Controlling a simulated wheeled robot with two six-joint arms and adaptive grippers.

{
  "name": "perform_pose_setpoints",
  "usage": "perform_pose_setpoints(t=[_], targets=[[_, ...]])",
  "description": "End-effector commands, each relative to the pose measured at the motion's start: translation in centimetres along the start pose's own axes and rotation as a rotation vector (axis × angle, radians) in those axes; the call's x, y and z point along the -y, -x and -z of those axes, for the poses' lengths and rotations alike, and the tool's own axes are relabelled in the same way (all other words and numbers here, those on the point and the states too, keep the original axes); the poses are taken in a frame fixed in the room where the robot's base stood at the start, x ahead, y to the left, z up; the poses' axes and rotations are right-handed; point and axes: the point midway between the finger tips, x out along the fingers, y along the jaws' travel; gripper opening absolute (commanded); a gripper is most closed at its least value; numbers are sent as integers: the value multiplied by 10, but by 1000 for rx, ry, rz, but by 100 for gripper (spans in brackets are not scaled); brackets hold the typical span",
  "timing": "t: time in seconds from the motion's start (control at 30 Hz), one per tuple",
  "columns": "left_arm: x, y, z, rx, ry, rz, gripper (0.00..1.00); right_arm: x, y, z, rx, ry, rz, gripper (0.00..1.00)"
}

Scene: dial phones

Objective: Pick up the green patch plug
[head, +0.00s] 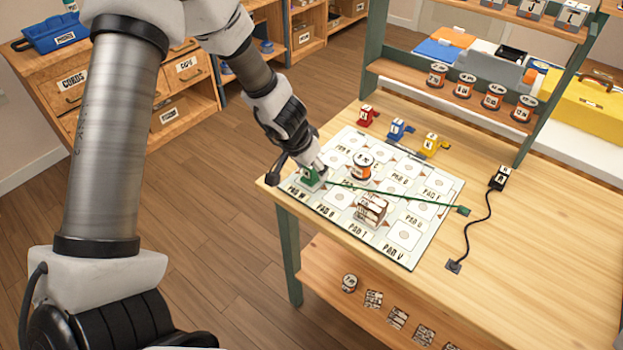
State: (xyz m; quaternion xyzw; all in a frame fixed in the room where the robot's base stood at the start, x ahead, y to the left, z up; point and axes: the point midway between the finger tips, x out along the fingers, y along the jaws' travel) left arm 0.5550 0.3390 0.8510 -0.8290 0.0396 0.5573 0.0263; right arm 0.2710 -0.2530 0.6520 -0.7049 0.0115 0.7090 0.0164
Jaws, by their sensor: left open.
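The green patch plug (311,182) stands on the near left corner of the white board (436,240), on the wooden table. A green cable (395,193) runs from it across the board to a small green end piece (463,211) on the table at the right. My left gripper (297,172) is open and comes down at the green plug from above. One dark finger shows left of the plug, out by the table edge; the other is close to the plug's top. I cannot tell whether it touches the plug. My right gripper is not in view.
On the board stand an orange-and-white round piece (362,165) and a white block (371,210). Red (367,116), blue (397,129) and yellow (430,145) plugs stand behind it. A black plug (499,178) with a cord is at the right. The table's right front is clear.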

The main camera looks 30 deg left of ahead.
Motion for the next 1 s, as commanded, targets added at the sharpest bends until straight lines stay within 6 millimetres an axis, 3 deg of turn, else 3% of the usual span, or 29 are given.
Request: perform_pose_setpoints(t=[0.1, 0.13, 0.27, 0.3, 0.67, 0.77, 1.0], targets=[[0, 2, 1, -1, 0, 0, 59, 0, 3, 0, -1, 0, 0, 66], [0, 2, 1, -1, 0, 0, 52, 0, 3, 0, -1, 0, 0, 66], [0, 3, 1, 0, 0, 0, 6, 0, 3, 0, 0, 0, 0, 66], [0, 2, 1, 0, 0, 0, 0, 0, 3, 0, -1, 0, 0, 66], [0, 6, 2, 1, 0, -1, 0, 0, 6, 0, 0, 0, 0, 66], [0, 18, 7, 1, 0, 0, 0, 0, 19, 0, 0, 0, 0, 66], [0, 68, 28, 0, 0, 0, 0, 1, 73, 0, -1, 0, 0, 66]])
